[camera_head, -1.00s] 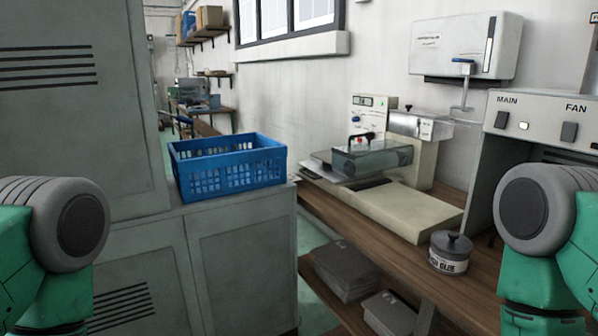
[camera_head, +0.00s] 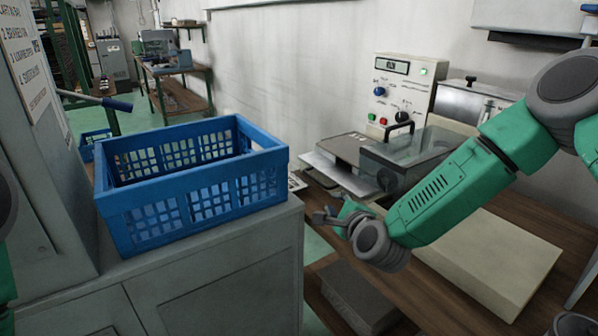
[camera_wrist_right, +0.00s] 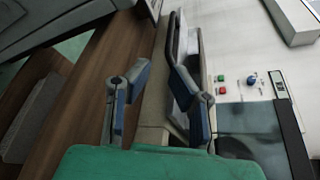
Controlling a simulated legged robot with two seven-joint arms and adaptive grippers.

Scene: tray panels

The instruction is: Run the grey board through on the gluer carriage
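The gluer (camera_head: 403,85) is a cream machine with a control panel and a clear cover (camera_head: 405,155) on the bench. Its carriage looks like the light metal plate (camera_head: 338,176) at its left end. A dark grey flat piece (camera_head: 352,147), perhaps the grey board, lies on it, partly under the cover. My right gripper (camera_head: 332,214) is in front of the plate's near left end. In the right wrist view its fingers (camera_wrist_right: 158,85) stand apart with nothing clearly between them. One finger overlaps the dark-rimmed plate (camera_wrist_right: 185,65); contact cannot be told. My left gripper is out of view.
A blue crate (camera_head: 205,210) stands on the grey cabinet (camera_head: 235,275) to the left of the gluer. Grey stacked material (camera_head: 355,300) lies below the bench.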

